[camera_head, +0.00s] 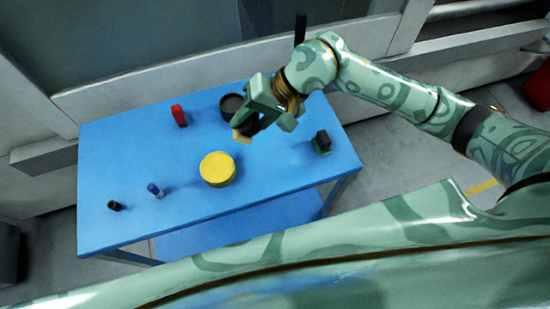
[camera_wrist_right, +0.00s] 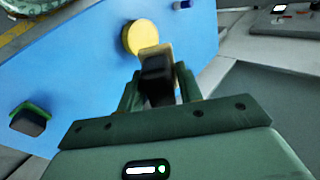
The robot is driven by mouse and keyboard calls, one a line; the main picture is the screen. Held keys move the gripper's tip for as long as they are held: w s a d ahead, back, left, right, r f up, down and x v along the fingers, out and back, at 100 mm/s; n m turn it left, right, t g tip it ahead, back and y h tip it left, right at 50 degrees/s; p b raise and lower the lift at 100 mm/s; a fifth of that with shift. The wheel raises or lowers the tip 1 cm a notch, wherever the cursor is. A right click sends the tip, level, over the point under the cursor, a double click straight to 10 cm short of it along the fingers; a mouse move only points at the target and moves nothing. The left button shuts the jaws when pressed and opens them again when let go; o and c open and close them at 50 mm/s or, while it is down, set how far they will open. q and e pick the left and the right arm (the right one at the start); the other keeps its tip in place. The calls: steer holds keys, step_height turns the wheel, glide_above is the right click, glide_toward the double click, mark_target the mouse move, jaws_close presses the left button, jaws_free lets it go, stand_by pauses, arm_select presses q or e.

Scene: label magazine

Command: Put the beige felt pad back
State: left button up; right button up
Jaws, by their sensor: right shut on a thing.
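The beige felt pad (camera_head: 240,136) is a beige face on a dark block. In the right wrist view its beige edge (camera_wrist_right: 168,50) shows beyond the dark body. My right gripper (camera_head: 254,121) is shut on the dark body and holds it above the blue table, between the yellow round thing and the dark round dish. In the wrist view the fingers (camera_wrist_right: 158,85) stand on both sides of the block. My left gripper is not in view.
On the blue table (camera_head: 120,150) stand a yellow round thing (camera_head: 217,168), a dark round dish (camera_head: 230,103), a red block (camera_head: 179,115), a dark block with a green base (camera_head: 322,143), a blue-and-white small cylinder (camera_head: 154,190) and a black one (camera_head: 115,205). The table's left part has free room.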

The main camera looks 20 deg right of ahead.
steer(key=w+d+f+n+g+h, duration=0.1)
steer(key=d+f+h, duration=0.25)
steer(key=d, duration=0.65)
steer(key=w+d+f+n+h, duration=0.1)
steer(key=w+d+f+h, duration=0.15)
steer(key=d+h, duration=0.45)
steer(key=y, duration=0.3)
glide_above(276, 160)
steer(key=d, duration=0.1)
steer(key=shift+h, duration=0.25)
step_height(276, 160, down, 8)
steer(key=shift+f, duration=0.25)
steer(key=shift+a+f, duration=0.15)
steer(key=shift+f, duration=0.05)
steer(key=f, duration=0.2)
steer(key=a+f+b, duration=0.1)
steer(key=f, duration=0.1)
steer(key=o, duration=1)
steer(key=shift+d, duration=0.1)
steer(key=shift+c, duration=0.2)
step_height(276, 160, up, 12)
steer(key=p, duration=0.1)
